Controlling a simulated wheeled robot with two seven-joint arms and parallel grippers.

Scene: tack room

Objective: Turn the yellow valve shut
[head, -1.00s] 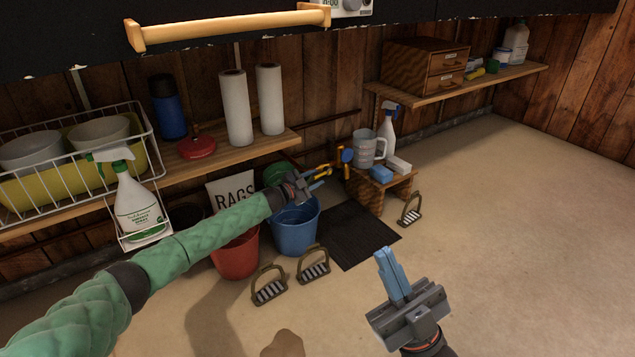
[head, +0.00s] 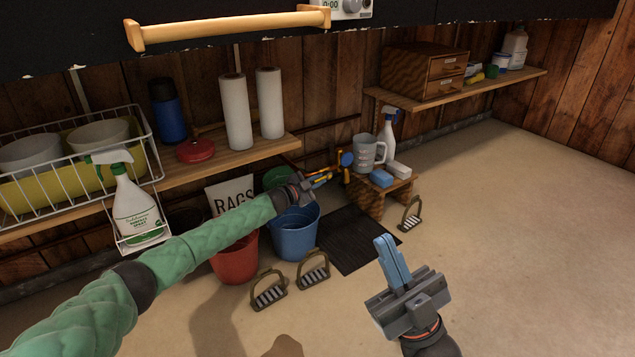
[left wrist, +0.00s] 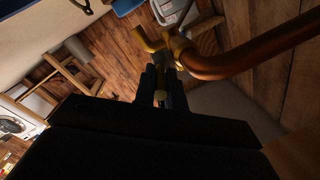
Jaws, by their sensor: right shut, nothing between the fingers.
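The yellow valve (head: 336,170) is on a pipe low by the wooden wall, left of the small wooden stool. It is small and partly covered by my left gripper (head: 320,179), whose fingers reach its yellow handle. In the left wrist view the yellow valve body (left wrist: 165,45) sits on a copper pipe (left wrist: 250,55). A small yellowish part shows between the dark fingers of my left gripper (left wrist: 160,88); whether they press on it is too dark to tell. My right gripper (head: 388,248) is shut and empty above the floor.
A blue bucket (head: 297,238) and a red bucket (head: 236,264) stand below my left arm. A round blue part (head: 347,159) is beside the valve. The stool (head: 372,200) holds a grey mug (head: 367,153) and a spray bottle (head: 389,130). Open floor lies to the right.

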